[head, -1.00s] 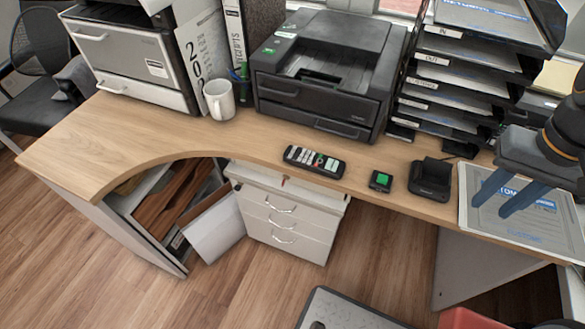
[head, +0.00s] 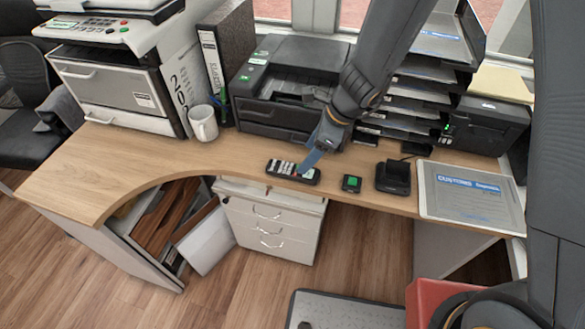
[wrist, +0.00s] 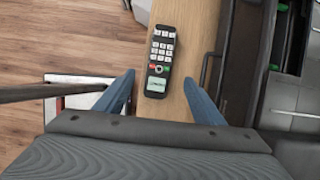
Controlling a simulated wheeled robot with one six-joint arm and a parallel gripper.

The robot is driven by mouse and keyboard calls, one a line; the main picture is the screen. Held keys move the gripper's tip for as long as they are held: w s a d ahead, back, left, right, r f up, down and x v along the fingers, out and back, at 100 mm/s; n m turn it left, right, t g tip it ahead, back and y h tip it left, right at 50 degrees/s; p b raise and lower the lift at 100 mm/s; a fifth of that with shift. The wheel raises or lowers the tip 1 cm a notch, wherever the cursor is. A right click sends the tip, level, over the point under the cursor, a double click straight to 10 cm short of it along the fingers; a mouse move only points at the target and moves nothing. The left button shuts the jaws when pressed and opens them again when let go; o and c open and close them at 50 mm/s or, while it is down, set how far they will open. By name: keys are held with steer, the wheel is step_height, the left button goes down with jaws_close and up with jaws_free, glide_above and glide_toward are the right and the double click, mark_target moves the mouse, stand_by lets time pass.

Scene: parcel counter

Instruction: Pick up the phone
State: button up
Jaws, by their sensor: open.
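The phone (head: 293,172) is a black handset with pale keys and a small screen, lying flat near the front edge of the wooden counter. In the wrist view the phone (wrist: 160,62) lies lengthwise between and ahead of my two blue fingers. My gripper (head: 308,163) is open and empty, above the phone's right part in the head view. It also shows in the wrist view (wrist: 158,98) with its fingers spread wide on either side of the phone's line. How high the fingertips are above the counter is hard to tell.
A small black device with a green screen (head: 351,184) and a black cradle (head: 393,177) stand right of the phone. A black printer (head: 270,118) and a white mug (head: 203,123) stand behind. A framed customs sheet (head: 470,195) lies at right. The counter's left is clear.

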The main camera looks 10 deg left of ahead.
mark_target(294, 170)
steer(key=x, duration=0.2)
steer(key=shift+a+f, duration=0.25)
steer(key=shift+a, duration=0.05)
steer(key=shift+x, duration=2.7)
steer(key=shift+s+a+r, duration=0.1)
steer(key=c, duration=1.2)
